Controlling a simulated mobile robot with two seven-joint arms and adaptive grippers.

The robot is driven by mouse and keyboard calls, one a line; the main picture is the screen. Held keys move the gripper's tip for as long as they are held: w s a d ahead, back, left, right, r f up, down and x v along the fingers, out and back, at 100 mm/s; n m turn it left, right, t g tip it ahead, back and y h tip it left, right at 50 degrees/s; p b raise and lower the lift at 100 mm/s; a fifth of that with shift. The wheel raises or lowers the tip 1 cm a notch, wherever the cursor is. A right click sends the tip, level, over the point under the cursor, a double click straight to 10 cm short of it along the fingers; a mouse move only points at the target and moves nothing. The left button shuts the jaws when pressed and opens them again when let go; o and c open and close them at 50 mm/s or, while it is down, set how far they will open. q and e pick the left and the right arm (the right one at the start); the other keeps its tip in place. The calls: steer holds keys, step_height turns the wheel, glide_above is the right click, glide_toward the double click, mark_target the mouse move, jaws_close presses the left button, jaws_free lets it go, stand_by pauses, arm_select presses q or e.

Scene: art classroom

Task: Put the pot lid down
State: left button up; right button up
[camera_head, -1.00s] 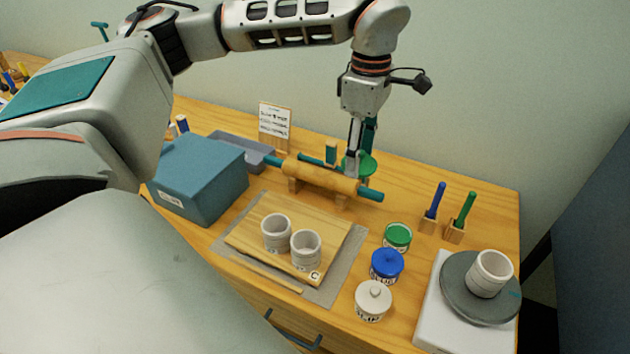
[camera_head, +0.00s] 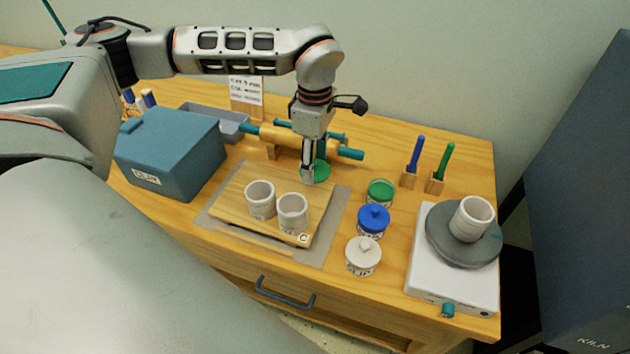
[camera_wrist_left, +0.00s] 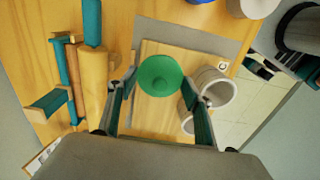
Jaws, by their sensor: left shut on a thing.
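The green pot lid (camera_head: 321,174) is a round disc held by my left gripper (camera_head: 310,176). In the left wrist view the lid (camera_wrist_left: 160,74) lies between the two fingers of the gripper (camera_wrist_left: 160,82), over the back part of the wooden board. The gripper points down and is shut on the lid; the exact contact is partly hidden. How high the lid is above the board is hard to tell. The green pot (camera_head: 380,193) stands right of the board with green showing at its top. My right gripper is not in view.
Two grey cups (camera_head: 276,207) stand on the board (camera_head: 231,194), close to the lid. A rolling pin (camera_head: 287,141) lies behind. Blue (camera_head: 373,221) and white (camera_head: 363,256) lidded pots stand in front of the green pot. The bare tabletop (camera_head: 367,174) behind the green pot is clear.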

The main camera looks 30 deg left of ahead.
mark_target(315, 191)
arm_select(q)
steer(key=shift+f, duration=3.2)
steer(key=shift+f, duration=0.1)
steer(key=o, duration=0.8)
step_height(315, 191, up, 12)
steer(key=shift+r, duration=0.1)
